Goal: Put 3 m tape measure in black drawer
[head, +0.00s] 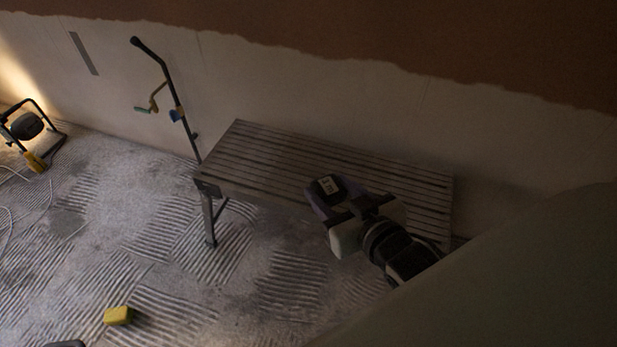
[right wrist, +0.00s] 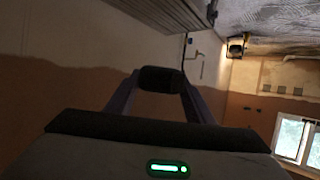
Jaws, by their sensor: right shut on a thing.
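My right gripper (head: 330,198) is shut on a small dark block with a pale label, which I take to be the 3 m tape measure (head: 326,186). It is held in front of the slatted bench in the head view; its exact height above the bench is hard to tell. In the right wrist view the tape measure (right wrist: 160,79) sits between the two fingertips, its dark side towards the camera. I see no black drawer in either view. My left gripper is not in view.
A slatted bench (head: 270,157) stands along the plaster wall. A dark pole (head: 160,66) with clamps leans at its left end. A yellow block (head: 117,316) lies on the ridged floor, and a work lamp (head: 27,127) stands far left. The floor between is mostly clear.

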